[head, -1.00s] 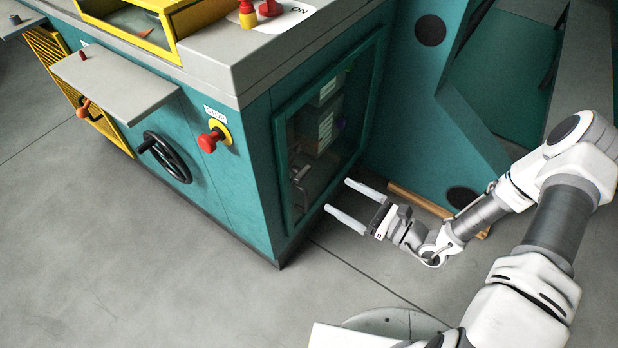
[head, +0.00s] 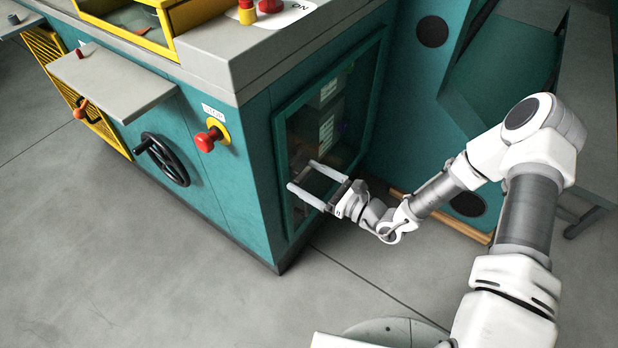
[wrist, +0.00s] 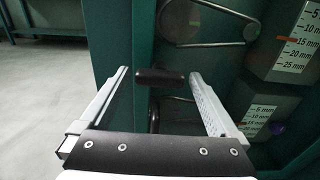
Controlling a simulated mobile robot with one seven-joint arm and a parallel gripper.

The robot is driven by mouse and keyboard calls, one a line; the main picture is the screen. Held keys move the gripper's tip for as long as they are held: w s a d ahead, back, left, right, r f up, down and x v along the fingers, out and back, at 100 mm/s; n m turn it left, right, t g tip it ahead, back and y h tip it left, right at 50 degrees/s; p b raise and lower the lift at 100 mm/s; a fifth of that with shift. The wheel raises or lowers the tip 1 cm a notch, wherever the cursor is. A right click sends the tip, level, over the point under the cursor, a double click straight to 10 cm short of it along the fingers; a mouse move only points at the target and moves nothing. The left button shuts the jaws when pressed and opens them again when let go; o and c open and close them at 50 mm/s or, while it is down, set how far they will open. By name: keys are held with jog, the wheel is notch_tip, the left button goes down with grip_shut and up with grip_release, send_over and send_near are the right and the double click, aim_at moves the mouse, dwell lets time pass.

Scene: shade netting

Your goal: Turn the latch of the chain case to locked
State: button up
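The chain case (head: 279,165) is a teal-framed compartment with a dark window in the side of the teal machine. In the wrist view a chain loop (wrist: 205,42) shows inside it. My gripper (head: 302,175) is open in front of the case's lower left part. In the wrist view the handle sits between the fingertips of my gripper (wrist: 159,74), with gaps on both sides. In the head view the latch is mostly hidden by my gripper.
A black handwheel (head: 165,158), a red stop button (head: 208,140) and an orange lever (head: 82,108) are on the machine's front face. Inside the case are grey blocks with scale labels (wrist: 292,40). The grey floor in front is clear.

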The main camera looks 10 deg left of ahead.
jog(key=c, duration=1.2)
jog(key=shift+o, duration=0.2)
jog(key=shift+r+m+p, duration=0.1)
jog(key=shift+m+p, duration=0.3)
jog(key=shift+p, duration=0.05)
jog(key=m+p, duration=0.2)
jog(key=shift+r+m+p, duration=0.1)
jog(key=shift+m+p, duration=0.25)
jog(key=shift+m, duration=0.05)
jog(key=m+p, duration=0.3)
jog(key=m, duration=0.2)
jog(key=m+p, duration=0.2)
jog(key=m, duration=0.3)
jog(key=shift+f+m+p, duration=0.2)
jog(key=shift+m+p, duration=0.35)
jog(key=shift+m, duration=1.65)
jog(key=shift+s, duration=0.1)
